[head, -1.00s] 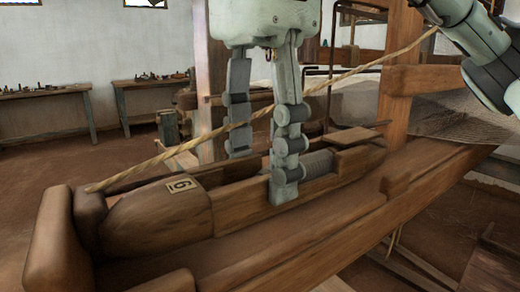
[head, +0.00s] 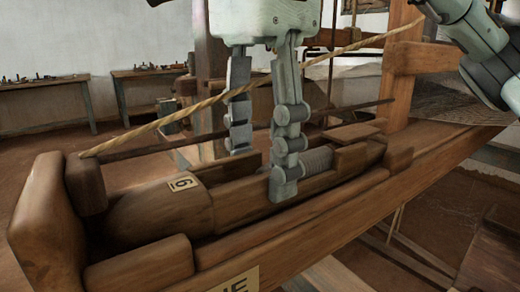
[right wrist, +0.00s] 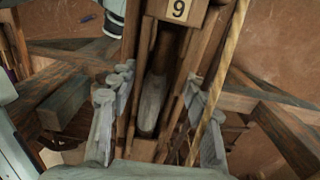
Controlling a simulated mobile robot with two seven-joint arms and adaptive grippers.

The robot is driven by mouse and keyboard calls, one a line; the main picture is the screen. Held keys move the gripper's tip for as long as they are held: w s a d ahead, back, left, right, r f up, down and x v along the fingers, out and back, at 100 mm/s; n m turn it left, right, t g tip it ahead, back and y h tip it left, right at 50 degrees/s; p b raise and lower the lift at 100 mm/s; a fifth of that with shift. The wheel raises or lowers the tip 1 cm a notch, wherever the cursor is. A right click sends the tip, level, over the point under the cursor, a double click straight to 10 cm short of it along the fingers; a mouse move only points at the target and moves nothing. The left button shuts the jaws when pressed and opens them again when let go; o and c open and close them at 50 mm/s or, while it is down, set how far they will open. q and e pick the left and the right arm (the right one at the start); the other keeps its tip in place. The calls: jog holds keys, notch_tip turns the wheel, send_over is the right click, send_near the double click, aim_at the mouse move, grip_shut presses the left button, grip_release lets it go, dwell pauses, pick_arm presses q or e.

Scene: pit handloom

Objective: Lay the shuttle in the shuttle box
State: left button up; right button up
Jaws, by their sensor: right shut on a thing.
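The shuttle (head: 155,215) is a long brown wooden boat with a rounded nose, a number plate and a grey ridged bobbin (head: 318,160). It lies lengthwise within the shuttle box (head: 45,225), a wooden trough with a tall end block at left. A low front block (head: 140,262) overlaps the shuttle's lower edge. Whether its underside touches the floor is hidden. My right gripper (head: 262,172) points down, shut on the shuttle, one finger on each side. The right wrist view shows both fingers (right wrist: 155,120) flanking the shuttle's bobbin (right wrist: 150,105). My left gripper is not in view.
A wooden post (head: 400,75) and cloth (head: 450,100) stand at right. Workbenches (head: 45,85) are far back left.

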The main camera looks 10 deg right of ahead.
jog(key=o, duration=1.5)
jog(key=shift+r, duration=0.1)
notch_tip(320, 180, up, 3)
jog(key=p, duration=0.3)
jog(key=shift+r, duration=2.4)
